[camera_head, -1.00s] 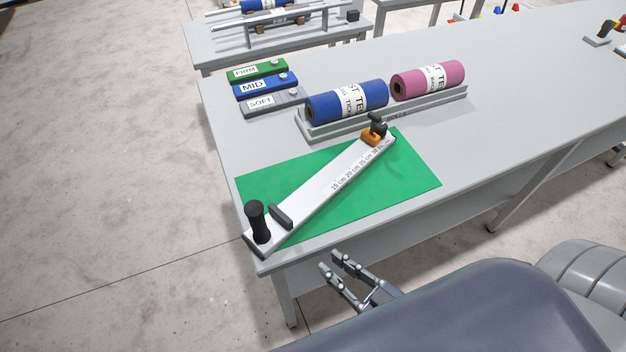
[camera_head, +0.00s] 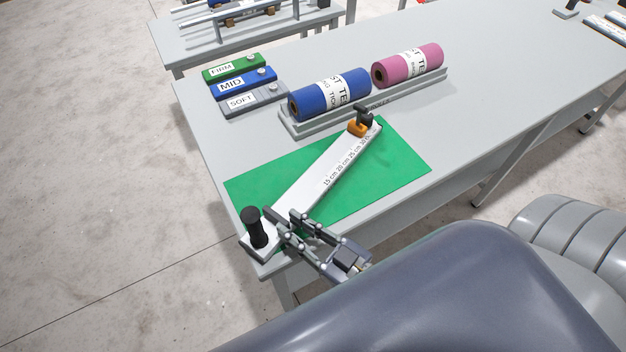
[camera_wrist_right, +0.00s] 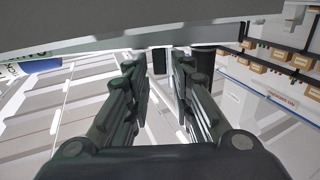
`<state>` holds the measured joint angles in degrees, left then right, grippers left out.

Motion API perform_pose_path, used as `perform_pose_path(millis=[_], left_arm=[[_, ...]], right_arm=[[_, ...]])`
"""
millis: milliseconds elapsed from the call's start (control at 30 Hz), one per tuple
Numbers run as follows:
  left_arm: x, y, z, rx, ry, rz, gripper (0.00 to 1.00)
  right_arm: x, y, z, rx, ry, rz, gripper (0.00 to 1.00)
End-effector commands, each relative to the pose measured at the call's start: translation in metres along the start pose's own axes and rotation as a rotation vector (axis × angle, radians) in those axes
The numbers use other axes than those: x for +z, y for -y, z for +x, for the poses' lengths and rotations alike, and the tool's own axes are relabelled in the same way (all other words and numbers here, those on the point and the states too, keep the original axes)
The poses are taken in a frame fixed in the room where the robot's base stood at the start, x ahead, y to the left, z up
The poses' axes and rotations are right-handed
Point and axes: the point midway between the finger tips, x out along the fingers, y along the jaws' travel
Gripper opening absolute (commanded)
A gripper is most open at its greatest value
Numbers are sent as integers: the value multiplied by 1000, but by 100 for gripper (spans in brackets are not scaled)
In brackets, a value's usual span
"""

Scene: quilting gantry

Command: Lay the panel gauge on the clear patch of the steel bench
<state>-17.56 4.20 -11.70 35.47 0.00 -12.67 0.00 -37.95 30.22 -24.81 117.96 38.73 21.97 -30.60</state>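The panel gauge (camera_head: 335,178) is a long pale ruler with centimetre marks, lying diagonally across a green mat (camera_head: 390,172). It has a black upright knob (camera_head: 255,229) at its near end and an orange and black clamp (camera_head: 361,123) at its far end. My right gripper (camera_head: 283,217) is at the near end of the gauge, beside the knob, and covers the gauge's low black block. In the right wrist view, its fingers (camera_wrist_right: 159,72) are apart, with a small dark block (camera_wrist_right: 159,60) showing beyond the gap. My left gripper is not in view.
The grey steel bench (camera_head: 490,75) has bare surface right of the rolls. A rack (camera_head: 300,127) holds a blue roll (camera_head: 325,95) and a pink roll (camera_head: 408,65). FIRM (camera_head: 235,66), MID (camera_head: 250,82) and SOFT (camera_head: 262,101) blocks lie at left.

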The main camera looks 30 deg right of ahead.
Motion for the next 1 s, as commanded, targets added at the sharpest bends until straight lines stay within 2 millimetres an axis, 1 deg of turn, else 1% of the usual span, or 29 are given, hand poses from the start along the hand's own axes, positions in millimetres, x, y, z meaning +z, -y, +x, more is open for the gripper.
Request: perform_pose_path(millis=[33,133,400,500,600,800,900,1000], left_arm=[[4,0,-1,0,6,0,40],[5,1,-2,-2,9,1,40],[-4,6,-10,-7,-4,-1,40],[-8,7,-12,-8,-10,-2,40],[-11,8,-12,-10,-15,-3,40],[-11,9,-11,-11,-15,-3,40],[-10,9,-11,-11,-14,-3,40],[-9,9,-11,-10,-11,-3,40]], right_arm=[[0,0,2,0,0,0,22],[0,0,9,1,0,-1,22],[-1,0,45,0,-1,-1,22],[-1,0,53,0,-1,-1,22],[0,0,56,-1,1,-1,22],[1,0,56,-1,1,-1,22],[1,0,56,-1,1,-1,0],[1,0,56,-1,1,-1,0]])
